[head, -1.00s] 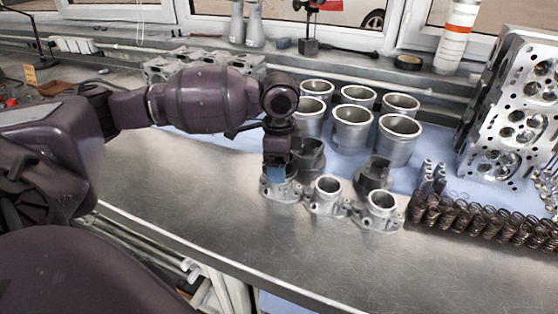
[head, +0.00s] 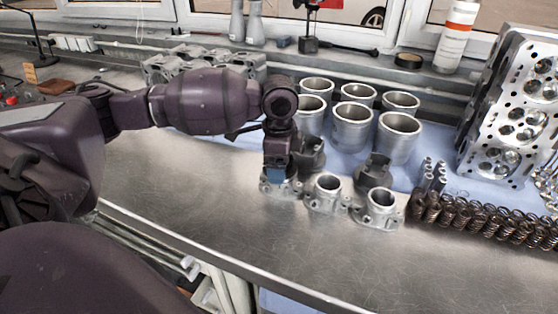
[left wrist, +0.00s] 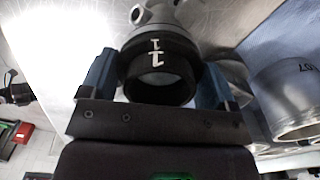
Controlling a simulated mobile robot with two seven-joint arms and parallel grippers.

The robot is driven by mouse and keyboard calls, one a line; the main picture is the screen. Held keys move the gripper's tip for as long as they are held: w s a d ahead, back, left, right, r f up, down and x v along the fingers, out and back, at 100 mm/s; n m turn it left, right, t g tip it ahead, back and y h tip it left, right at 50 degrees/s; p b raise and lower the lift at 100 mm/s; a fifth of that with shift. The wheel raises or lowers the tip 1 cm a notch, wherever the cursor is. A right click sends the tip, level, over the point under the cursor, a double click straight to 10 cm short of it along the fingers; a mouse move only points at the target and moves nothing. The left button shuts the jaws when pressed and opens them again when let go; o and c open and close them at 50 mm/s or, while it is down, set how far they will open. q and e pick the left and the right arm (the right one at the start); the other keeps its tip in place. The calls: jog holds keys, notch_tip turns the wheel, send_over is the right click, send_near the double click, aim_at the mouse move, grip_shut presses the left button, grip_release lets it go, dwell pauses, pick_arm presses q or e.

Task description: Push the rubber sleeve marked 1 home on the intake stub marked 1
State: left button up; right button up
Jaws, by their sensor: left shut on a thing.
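The black rubber sleeve marked 1 (left wrist: 160,78) is between the two blue fingers of my left gripper (left wrist: 155,90) in the left wrist view, and the gripper is shut on it. The metal intake stub (left wrist: 175,20) lies straight beyond the sleeve, lined up with it. Two white 1 marks show one above the other there. The sleeve's far end meets the stub; how deep it sits cannot be told. In the head view my left gripper (head: 277,174) points down over the left-hand stub (head: 281,189), hiding the sleeve. My right gripper is not in view.
Two more stubs, middle (head: 327,195) and right (head: 379,210), stand close to the right. Dark rubber sleeves (head: 312,155) (head: 374,172) stand just behind. Metal cylinders (head: 352,128) are farther back, valve springs (head: 470,215) at right. The bench front (head: 220,210) is clear.

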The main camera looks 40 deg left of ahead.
pick_arm(q)
jog(key=shift+f, duration=0.3)
jog(key=o, duration=0.8)
jog(key=shift+r, duration=0.1)
